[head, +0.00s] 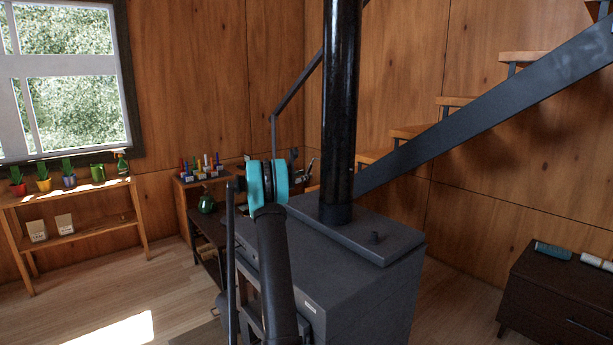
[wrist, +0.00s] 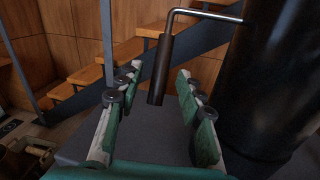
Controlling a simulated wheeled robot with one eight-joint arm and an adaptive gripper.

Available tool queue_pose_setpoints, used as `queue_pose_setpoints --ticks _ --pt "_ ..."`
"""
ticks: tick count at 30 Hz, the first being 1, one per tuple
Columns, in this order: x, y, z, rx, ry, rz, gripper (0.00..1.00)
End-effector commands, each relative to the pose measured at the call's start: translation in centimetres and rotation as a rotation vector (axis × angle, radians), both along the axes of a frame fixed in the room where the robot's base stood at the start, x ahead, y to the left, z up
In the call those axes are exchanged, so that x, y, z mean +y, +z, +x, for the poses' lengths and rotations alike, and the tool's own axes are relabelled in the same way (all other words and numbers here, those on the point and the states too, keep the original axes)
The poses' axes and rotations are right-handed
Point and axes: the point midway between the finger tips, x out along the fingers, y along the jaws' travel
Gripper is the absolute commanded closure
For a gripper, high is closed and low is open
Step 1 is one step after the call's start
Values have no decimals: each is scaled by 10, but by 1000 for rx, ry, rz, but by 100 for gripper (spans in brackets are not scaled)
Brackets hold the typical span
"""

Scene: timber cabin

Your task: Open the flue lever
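The flue lever (wrist: 161,68) shows in the wrist view as a bent metal rod with a dark cylindrical grip hanging down. Its rod reaches right to the black flue pipe (wrist: 268,85). My gripper (wrist: 158,74) is open, with one green-and-white finger on each side of the grip. I see gaps between the grip and both fingers, though depth is hard to judge. In the head view the flue pipe (head: 341,110) rises from the dark stove (head: 345,265). My arm stands in front of the stove there and hides most of my gripper; I cannot make out the lever.
A staircase with a dark metal stringer (head: 490,110) rises behind the pipe to the right. A plant shelf (head: 90,230) stands under the window at left. A dark low cabinet (head: 555,300) is at right. Bare wooden floor (head: 140,290) lies at the left front.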

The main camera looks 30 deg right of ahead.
Motion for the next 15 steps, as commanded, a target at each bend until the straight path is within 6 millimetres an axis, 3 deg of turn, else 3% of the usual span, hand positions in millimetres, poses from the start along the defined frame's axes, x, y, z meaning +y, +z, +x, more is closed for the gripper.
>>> queue_pose_setpoints --ticks 6,15 --pt "-20 0 5 0 0 0 62" --pt "-24 0 6 0 0 0 62"
